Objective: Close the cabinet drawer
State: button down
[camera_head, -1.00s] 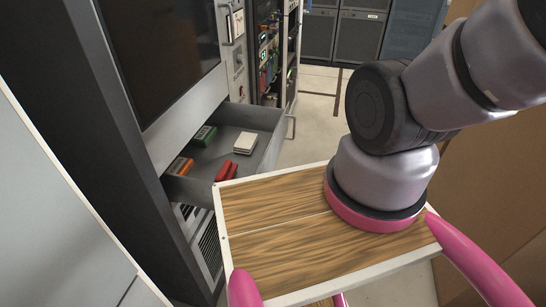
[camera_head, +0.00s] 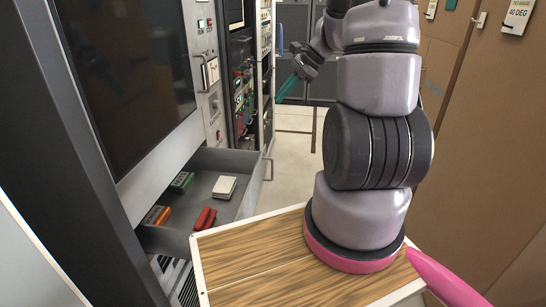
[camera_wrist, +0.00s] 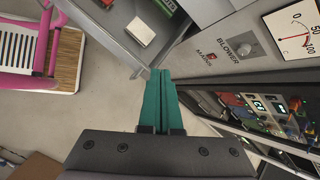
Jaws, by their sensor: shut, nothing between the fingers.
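The grey cabinet drawer (camera_head: 241,163) is pulled out of the rack at the left in the head view. Inside lie a green block (camera_head: 181,181), an orange block (camera_head: 157,215), a red block (camera_head: 204,218) and a white block (camera_head: 224,187). In the wrist view, part of the drawer (camera_wrist: 100,20) shows at the top, with the white block (camera_wrist: 140,31) in it. My gripper (camera_head: 284,90) is raised beyond and above the drawer in the head view. Its teal fingers (camera_wrist: 160,72) are together and empty, pointing toward the drawer's corner in the wrist view.
An electronics rack (camera_head: 245,75) stands beyond the drawer. Brown cabinets (camera_head: 480,150) line the right. Clear floor (camera_head: 290,150) lies between. My wooden-topped base is close to the drawer.

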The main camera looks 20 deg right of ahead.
jog(key=w+d+f+m, duration=0.2)
jog(key=d+f+m, duration=0.35)
jog(key=f, duration=0.65)
jog(key=m+t+y, duration=0.1)
jog(key=m, duration=0.1)
send_near(265, 161)
notch_tip(265, 161, down, 5)
jog(key=shift+w+a, duration=1.35)
jog(key=shift+a, duration=0.2)
jog(key=shift+r, duration=0.1)
